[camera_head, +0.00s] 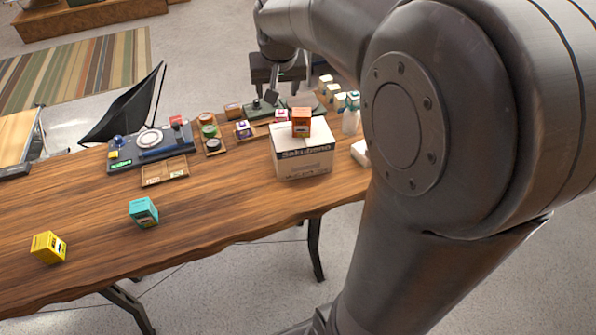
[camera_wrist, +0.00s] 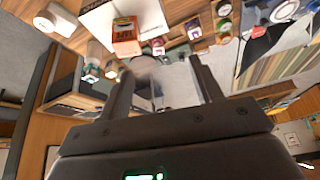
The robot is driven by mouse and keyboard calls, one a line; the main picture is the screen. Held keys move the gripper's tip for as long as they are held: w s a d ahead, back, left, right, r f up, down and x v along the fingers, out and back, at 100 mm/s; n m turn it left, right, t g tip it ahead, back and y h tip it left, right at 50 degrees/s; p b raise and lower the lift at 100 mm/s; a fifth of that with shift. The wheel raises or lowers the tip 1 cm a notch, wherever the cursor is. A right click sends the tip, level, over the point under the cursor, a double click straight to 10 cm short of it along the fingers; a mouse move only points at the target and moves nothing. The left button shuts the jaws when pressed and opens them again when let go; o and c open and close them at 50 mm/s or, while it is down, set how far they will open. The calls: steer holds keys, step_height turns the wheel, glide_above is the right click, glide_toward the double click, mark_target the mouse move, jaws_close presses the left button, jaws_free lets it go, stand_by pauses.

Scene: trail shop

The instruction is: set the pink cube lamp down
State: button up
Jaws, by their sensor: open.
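The small pink cube lamp (camera_head: 281,115) is just behind the white Sakubano box (camera_head: 303,160), which hides its lower part. In the wrist view the pink cube (camera_wrist: 158,46) shows small, beyond the fingertips and apart from them. My gripper (camera_head: 283,93) is above and behind the box, over the far part of the table. In the wrist view its two fingers (camera_wrist: 162,72) are spread wide, with nothing held between them.
The wooden table (camera_head: 215,215) has clear room at its front. A teal cube (camera_head: 144,212) and a yellow cube (camera_head: 48,247) stand there. A dark tray (camera_head: 125,160) with goods is at the left. Several pale bottles (camera_head: 350,115) stand to the right of the box.

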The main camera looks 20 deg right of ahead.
steer(key=s+a+n, duration=0.1)
steer(key=s+a, duration=0.1)
steer(key=s, duration=1)
steer(key=s+a+f+n, duration=0.1)
steer(key=s+a, duration=0.2)
steer(key=s, duration=0.9)
steer(key=shift+s+n+t+y, duration=0.15)
steer(key=shift+n+t+y, duration=0.15)
steer(key=shift+y, duration=0.1)
steer(key=shift+f, duration=0.1)
